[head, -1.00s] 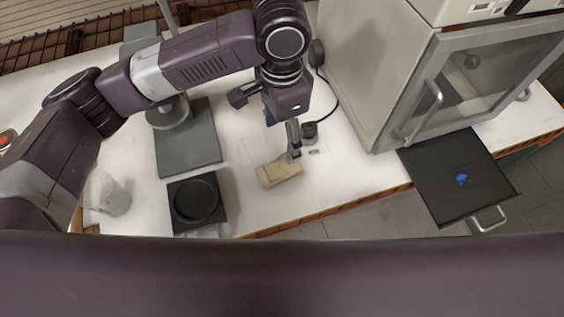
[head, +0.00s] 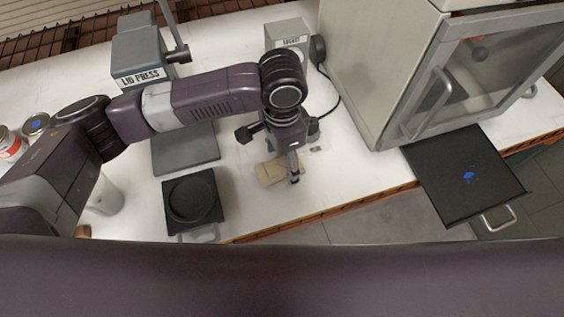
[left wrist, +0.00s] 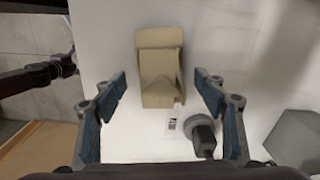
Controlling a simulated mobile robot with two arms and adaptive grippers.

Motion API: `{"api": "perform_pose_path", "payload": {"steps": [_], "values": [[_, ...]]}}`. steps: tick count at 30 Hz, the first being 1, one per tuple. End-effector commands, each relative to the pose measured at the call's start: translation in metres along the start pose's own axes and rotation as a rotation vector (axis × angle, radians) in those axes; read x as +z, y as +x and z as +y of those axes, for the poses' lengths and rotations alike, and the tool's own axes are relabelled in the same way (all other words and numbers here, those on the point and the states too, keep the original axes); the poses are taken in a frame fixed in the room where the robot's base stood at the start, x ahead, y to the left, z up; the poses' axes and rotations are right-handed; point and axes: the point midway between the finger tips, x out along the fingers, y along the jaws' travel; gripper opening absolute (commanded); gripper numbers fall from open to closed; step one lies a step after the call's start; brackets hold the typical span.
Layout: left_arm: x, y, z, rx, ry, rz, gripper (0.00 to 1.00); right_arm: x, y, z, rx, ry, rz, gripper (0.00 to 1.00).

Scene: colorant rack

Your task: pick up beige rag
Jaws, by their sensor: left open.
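The beige rag (head: 270,173) lies folded on the white counter near its front edge, between a black square dish and the oven-like cabinet. In the left wrist view the rag (left wrist: 160,68) lies between and just beyond the fingertips. My left gripper (head: 283,163) hangs over the rag's right part in the head view and hides some of it. In the left wrist view my left gripper (left wrist: 163,90) has its blue-padded fingers wide apart, with nothing between them touching the pads. My right gripper is not in view.
The black dish (head: 192,200) sits left of the rag, below the lid press (head: 140,65). At right stands a grey cabinet (head: 375,70) with a glass door; a dark tray (head: 464,178) juts out below it. A dark knob-like object (left wrist: 202,135) is close to the right finger.

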Motion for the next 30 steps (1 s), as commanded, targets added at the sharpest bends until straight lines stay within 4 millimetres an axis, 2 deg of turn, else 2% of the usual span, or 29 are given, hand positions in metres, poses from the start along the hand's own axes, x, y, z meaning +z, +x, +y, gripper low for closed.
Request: {"api": "perform_pose_path", "payload": {"steps": [4, 11, 23, 30], "values": [[0.0, 0.014, -0.001, -0.001, -0.003, 0.001, 0.65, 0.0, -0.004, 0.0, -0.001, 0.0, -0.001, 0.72], [0.0, 0.017, -0.001, -0.003, -0.002, 0.003, 0.65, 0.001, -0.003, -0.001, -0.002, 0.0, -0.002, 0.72], [0.0, 0.016, -0.001, -0.003, -0.002, 0.002, 0.24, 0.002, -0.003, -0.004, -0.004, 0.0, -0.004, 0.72], [0.0, 0.015, -0.001, -0.003, -0.002, 0.003, 0.24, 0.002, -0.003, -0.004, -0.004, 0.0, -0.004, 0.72]]}}
